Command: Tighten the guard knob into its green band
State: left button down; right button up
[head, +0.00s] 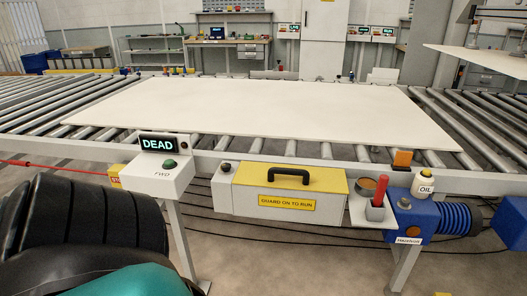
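The guard (290,194) is a white box with a yellow top, a black handle and a label reading "GUARD ON TO RUN". It sits on the front side of the roller conveyor. A small dark knob (225,168) stands at the guard's left end; I take it for the guard knob. It is too small to tell how far it is screwed in, and I see no green band by it. A black and teal part, apparently of my own arm, fills the lower left. No gripper fingers show.
A control box (158,176) with a green button and "FWD" stands left of the guard, below a display (158,143) reading "DEAD". A tray with a red-handled item (377,191), a blue motor (425,216) and an oil bottle (424,184) are right. A white panel (250,107) covers the rollers.

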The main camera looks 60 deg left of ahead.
aim_at(226, 167)
jog(key=k+j+u, duration=0.1)
jog(key=j, duration=0.25)
jog(key=k+j+u, duration=0.1)
jog(key=k+j, duration=0.2)
jog(key=k+j+u, duration=0.1)
jog(key=j, duration=0.35)
jog(key=k+j+u, duration=0.1)
jog(key=j, duration=0.3)
jog(key=k+j+u, duration=0.1)
jog(key=k+j, duration=0.15)
jog(key=j, duration=0.15)
jog(key=k+j, duration=0.15)
jog(key=j, duration=0.25)
jog(key=u, duration=0.05)
